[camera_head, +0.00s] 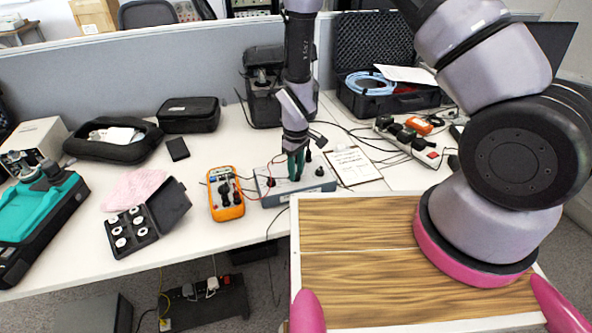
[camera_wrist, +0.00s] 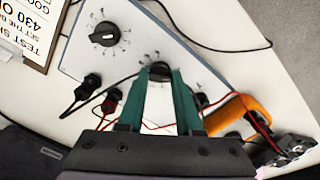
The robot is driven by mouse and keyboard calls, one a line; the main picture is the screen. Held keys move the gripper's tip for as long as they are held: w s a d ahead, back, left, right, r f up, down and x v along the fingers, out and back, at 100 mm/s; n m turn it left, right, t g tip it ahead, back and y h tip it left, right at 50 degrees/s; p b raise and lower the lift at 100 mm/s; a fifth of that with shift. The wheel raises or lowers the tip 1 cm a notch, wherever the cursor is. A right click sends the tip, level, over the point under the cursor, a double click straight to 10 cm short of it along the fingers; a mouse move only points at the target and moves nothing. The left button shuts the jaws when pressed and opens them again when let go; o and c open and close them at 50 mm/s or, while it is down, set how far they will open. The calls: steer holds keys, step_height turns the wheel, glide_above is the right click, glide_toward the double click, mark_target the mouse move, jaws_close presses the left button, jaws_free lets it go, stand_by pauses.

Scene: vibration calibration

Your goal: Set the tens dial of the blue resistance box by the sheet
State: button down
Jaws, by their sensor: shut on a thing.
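The blue-grey resistance box (camera_head: 319,184) lies on the white bench; it also fills the middle of the wrist view (camera_wrist: 128,62). Its dial (camera_wrist: 104,34) near the clipboard stands free. My gripper (camera_head: 295,158) reaches down onto the box, its green fingers (camera_wrist: 163,74) shut on the middle dial knob (camera_wrist: 157,68), which they partly hide. Another dial is mostly hidden behind a finger. The dial labels are too small to read. The sheet (camera_head: 352,165) lies on a clipboard right of the box; in the wrist view the sheet (camera_wrist: 28,30) shows "430 O", cut off.
An orange multimeter (camera_head: 226,195) stands left of the box. Black plug (camera_wrist: 90,82) and red plug (camera_wrist: 113,96) with leads sit at the box's edge. A weight case (camera_head: 150,220), black pouches and an open black case (camera_head: 375,60) crowd the bench. Loose cables run around the clipboard.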

steer(key=m, duration=0.4)
steer(key=shift+m, duration=0.3)
steer(key=m, duration=0.3)
steer(key=shift+m, duration=0.3)
steer(key=m, duration=0.3)
steer(key=shift+m, duration=2)
steer(key=c, duration=0.6)
jaws_free()
steer(key=shift+r, duration=0.1)
